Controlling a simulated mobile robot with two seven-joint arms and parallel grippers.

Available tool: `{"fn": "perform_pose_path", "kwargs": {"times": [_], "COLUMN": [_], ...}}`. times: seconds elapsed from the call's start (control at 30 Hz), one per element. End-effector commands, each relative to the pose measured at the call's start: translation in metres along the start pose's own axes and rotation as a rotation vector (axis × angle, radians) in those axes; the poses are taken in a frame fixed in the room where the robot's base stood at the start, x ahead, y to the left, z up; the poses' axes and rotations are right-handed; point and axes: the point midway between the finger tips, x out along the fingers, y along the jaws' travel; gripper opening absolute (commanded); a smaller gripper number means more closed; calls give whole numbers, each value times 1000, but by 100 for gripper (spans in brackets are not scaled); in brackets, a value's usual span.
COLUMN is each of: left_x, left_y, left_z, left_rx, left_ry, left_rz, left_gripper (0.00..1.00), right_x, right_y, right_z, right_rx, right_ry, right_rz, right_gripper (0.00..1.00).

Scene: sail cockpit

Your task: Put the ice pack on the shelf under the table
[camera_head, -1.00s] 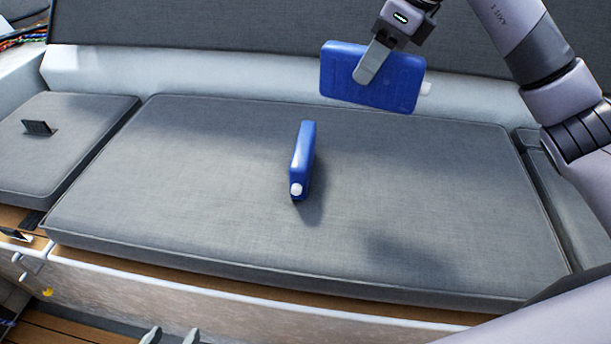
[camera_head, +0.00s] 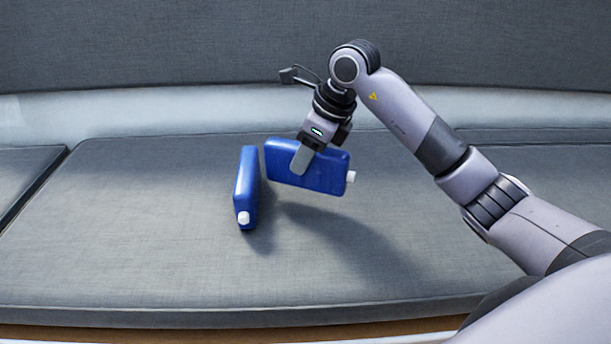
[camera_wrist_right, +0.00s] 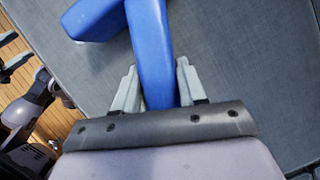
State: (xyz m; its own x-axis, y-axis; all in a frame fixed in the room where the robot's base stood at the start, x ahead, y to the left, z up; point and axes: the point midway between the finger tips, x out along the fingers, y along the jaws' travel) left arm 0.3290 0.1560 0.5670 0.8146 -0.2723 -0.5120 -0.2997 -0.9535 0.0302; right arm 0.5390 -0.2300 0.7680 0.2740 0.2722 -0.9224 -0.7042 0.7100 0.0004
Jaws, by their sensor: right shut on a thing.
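Two blue ice packs with white caps are in view. One ice pack (camera_head: 322,172) is in my right gripper (camera_head: 301,166), which is shut on it and holds it tilted, apparently just above the seat cushion. Its cap points right. The other ice pack (camera_head: 246,188) stands on edge on the cushion just to the left, cap toward me. In the right wrist view the held pack (camera_wrist_right: 150,45) sits between the fingers, with the other pack (camera_wrist_right: 93,17) beyond it. My left gripper (camera_wrist_right: 14,52) shows at that view's left edge, fingers apart and empty. The table and its shelf are not in view.
The grey seat cushion (camera_head: 130,245) is wide and mostly clear. A pale ledge (camera_head: 200,112) and a grey backrest (camera_head: 180,50) rise behind it. Another cushion (camera_head: 22,175) lies at the left. Wooden floor (camera_wrist_right: 60,118) shows in the right wrist view.

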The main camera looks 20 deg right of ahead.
Motion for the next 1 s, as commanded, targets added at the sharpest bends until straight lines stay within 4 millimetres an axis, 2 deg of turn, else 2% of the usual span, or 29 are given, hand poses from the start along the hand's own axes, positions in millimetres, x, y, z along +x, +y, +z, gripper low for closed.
{"fn": "perform_pose_path", "kwargs": {"times": [0.13,0.37,0.57,0.77,0.8,0.83,0.87,1.0], "left_x": [1,4,2,4,4,3,3,3], "left_y": [1,5,7,7,7,6,6,6], "left_z": [-3,-2,-13,-12,-12,-12,-12,-11], "left_rx": [3,10,12,13,13,13,13,13], "left_ry": [11,21,44,44,44,43,43,41], "left_rz": [1,12,16,15,15,14,14,13], "left_gripper": [66,66,66,66,66,66,66,66], "right_x": [9,39,40,44,44,44,44,44], "right_y": [0,0,0,0,0,0,0,0], "right_z": [-3,-16,-16,-18,-18,-18,-18,-18], "right_rx": [-1,0,-1,-1,-1,-1,-1,0], "right_ry": [-2,-2,-3,-2,0,0,0,1], "right_rz": [0,0,-2,-2,-1,0,0,0], "right_gripper": [0,0,0,0,50,60,66,66]}}
